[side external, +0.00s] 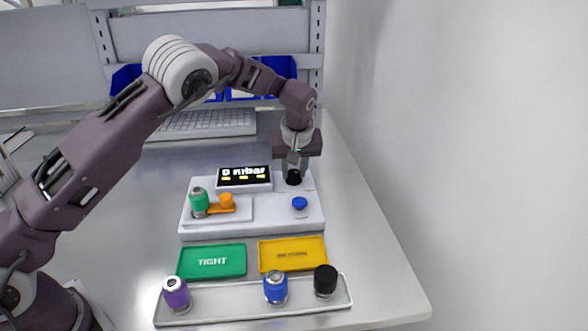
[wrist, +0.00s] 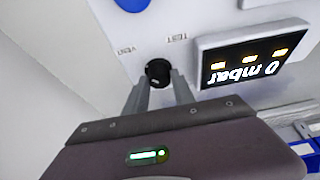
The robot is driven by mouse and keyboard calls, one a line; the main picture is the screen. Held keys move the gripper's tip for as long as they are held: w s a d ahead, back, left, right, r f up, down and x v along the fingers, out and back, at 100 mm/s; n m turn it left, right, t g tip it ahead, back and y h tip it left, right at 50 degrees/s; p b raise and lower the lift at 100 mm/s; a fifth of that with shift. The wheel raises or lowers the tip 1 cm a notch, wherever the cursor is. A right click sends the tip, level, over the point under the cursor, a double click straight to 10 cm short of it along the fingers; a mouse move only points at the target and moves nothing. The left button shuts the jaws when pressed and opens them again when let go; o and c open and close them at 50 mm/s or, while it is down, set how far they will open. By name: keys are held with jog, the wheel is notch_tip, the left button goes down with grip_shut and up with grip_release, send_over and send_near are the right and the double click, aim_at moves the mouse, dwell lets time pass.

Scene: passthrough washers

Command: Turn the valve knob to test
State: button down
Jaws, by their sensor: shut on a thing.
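The black valve knob (side external: 293,177) stands at the back right of the white test station (side external: 255,221). In the wrist view the knob (wrist: 158,70) sits near the printed labels TEST (wrist: 178,38) and VENT (wrist: 125,49). I cannot tell which label it points to. My gripper (side external: 294,168) comes down from above, its fingers on either side of the knob, shut on it. The fingers (wrist: 160,84) partly hide the knob's near side. The station's display (side external: 244,177) reads 0 mbar.
A green-topped part (side external: 198,201) and an orange piece (side external: 227,201) sit on the station's left; a blue button (side external: 299,203) is in front of the knob. Green TIGHT (side external: 212,272) and yellow (side external: 293,266) trays lie nearer. A front tray (side external: 237,307) holds purple, blue and black-topped parts. A wall stands right.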

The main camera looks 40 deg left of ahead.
jog(key=m, duration=0.2)
jog(key=m+t+h, duration=0.1)
jog(key=m, duration=0.1)
jog(key=shift+s+a+m+h, duration=0.1)
jog(key=shift+a+m+h, duration=0.05)
jog(key=shift+m+h, duration=0.2)
jog(key=m+h, duration=0.1)
jog(key=m, duration=0.3)
jog(key=shift+a+m+h, duration=0.15)
jog(key=shift+m+h, duration=0.2)
jog(key=m+h, duration=0.1)
jog(key=m, duration=0.3)
jog(key=shift+a+m+h, duration=0.1)
jog(key=shift+m+h, duration=0.2)
jog(key=shift+h, duration=0.1)
jog(key=shift+m+g+h, duration=0.5)
jog(key=shift+m+h, duration=0.1)
jog(key=shift+m, duration=1.4)
jog(key=c, duration=1.1)
grip_release()
jog(key=shift+o, duration=0.2)
